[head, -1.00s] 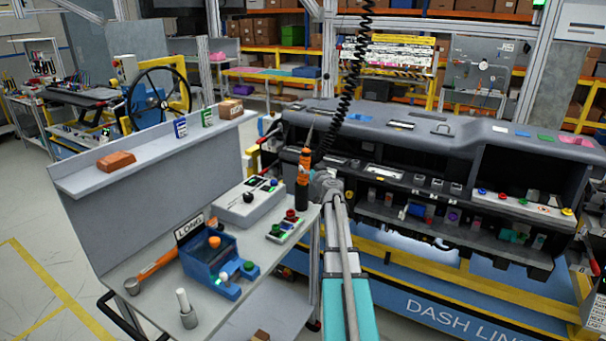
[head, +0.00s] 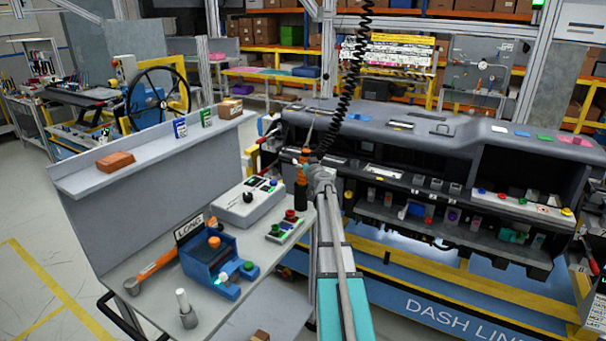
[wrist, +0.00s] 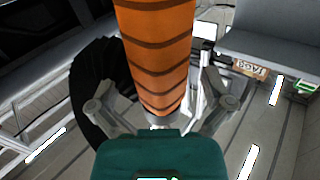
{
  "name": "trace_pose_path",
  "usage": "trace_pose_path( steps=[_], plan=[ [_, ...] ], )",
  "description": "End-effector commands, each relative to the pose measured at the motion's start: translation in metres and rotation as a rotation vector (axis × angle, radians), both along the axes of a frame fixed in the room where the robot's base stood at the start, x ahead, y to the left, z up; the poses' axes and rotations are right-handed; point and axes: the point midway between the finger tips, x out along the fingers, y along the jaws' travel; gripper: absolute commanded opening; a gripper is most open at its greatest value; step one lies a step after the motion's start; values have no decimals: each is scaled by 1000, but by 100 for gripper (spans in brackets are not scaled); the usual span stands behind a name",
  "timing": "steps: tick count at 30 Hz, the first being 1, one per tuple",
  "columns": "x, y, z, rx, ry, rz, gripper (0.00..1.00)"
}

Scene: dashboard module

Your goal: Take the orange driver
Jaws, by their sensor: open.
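The orange driver (head: 303,172) hangs upright below the black coiled cable, with a thin dark tip above and a black lower end. In the head view my gripper (head: 312,170) is right beside it and partly covers it. In the wrist view the driver's orange body with dark stripes (wrist: 156,55) stands between the two spread fingers of my gripper (wrist: 157,98). The fingers are open, one on each side of it. I cannot tell whether either finger touches it.
A grey cart (head: 150,270) stands left, with a control box (head: 248,203), a blue holder (head: 209,258), an orange-handled tool (head: 155,268) and a white cylinder (head: 186,308). The dark dashboard module (head: 430,150) is close on the right. The coiled cable (head: 355,80) hangs above.

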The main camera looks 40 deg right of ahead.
Motion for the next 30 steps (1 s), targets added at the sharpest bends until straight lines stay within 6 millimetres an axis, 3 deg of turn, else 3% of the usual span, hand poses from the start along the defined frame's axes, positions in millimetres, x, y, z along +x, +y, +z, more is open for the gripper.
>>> trace_pose_path(
  steps=[6,7,21,23,30],
  plan=[
    [0,0,0,0,0,1,100],
    [0,0,0,0,0,1,96],
    [1,1,0,0,0,1,9],
    [1,1,0,0,0,1,0],
    [1,1,0,0,0,2,0]
  ],
)
